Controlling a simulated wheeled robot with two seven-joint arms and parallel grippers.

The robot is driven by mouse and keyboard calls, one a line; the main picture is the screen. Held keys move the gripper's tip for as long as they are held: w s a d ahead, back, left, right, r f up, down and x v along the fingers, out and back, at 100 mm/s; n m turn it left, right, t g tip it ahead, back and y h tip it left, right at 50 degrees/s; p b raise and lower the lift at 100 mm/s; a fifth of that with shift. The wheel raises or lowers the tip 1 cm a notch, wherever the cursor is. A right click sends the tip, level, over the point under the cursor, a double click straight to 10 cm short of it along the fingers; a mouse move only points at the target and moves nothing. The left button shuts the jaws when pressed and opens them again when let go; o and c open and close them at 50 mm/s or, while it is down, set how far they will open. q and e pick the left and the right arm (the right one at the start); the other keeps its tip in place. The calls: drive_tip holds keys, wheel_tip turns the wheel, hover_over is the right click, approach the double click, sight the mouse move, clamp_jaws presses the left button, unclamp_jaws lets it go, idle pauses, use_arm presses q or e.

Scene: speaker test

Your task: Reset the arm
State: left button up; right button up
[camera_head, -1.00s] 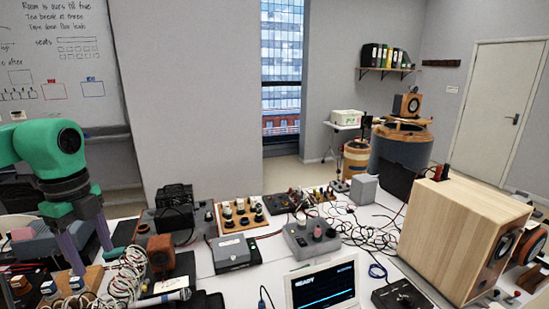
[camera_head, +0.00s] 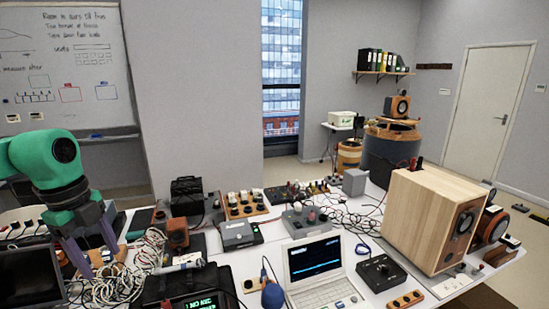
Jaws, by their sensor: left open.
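My left arm (camera_head: 52,160), green with dark joints, comes in from the left in the head view. My left gripper (camera_head: 101,260) points down with its two purple-grey fingers apart. It is open, and I see nothing held between the fingers. Its fingertips are over the left part of the cluttered table, in front of or close to a heap of pale cables (camera_head: 140,262). I cannot tell whether they touch anything. My right arm and right gripper are not in view.
A laptop (camera_head: 316,262), a wooden speaker (camera_head: 425,215), a dark box (camera_head: 385,272) and several small devices crowd the white table. A dark screen (camera_head: 32,277) stands at the front left. Open floor (camera_head: 420,178) lies behind.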

use_arm(q)
drive_tip(key=w+d+f+n+t+h, duration=0.2)
drive_tip(key=w+f+n+t+h, duration=0.2)
drive_tip(key=w+f+n+t, duration=0.65)
drive_tip(key=s+f+n+g+y, duration=0.2)
drive_tip(key=s+f+n+y, duration=0.55)
drive_tip(key=s+f, duration=0.65)
drive_tip(key=s+d+f+g+h, duration=0.3)
drive_tip(key=s+d+f+g, duration=0.2)
drive_tip(key=s+d, duration=0.35)
drive_tip(key=s+f+g+b, duration=0.25)
drive_tip(key=f+b, duration=0.55)
drive_tip(key=f, duration=2.2)
drive_tip(key=s+a+f+b, duration=0.1)
drive_tip(key=s+f+b, duration=0.2)
drive_tip(key=s+f, duration=0.6)
drive_tip(key=s+a+f+b, duration=0.2)
drive_tip(key=s+f+b, duration=0.1)
drive_tip(key=s+f, duration=0.6)
wheel_tip(320, 180, down, 5)
drive_tip(key=shift+r+g+b, duration=0.1)
drive_tip(key=shift+g+b, duration=0.2)
drive_tip(key=shift+b, duration=0.05)
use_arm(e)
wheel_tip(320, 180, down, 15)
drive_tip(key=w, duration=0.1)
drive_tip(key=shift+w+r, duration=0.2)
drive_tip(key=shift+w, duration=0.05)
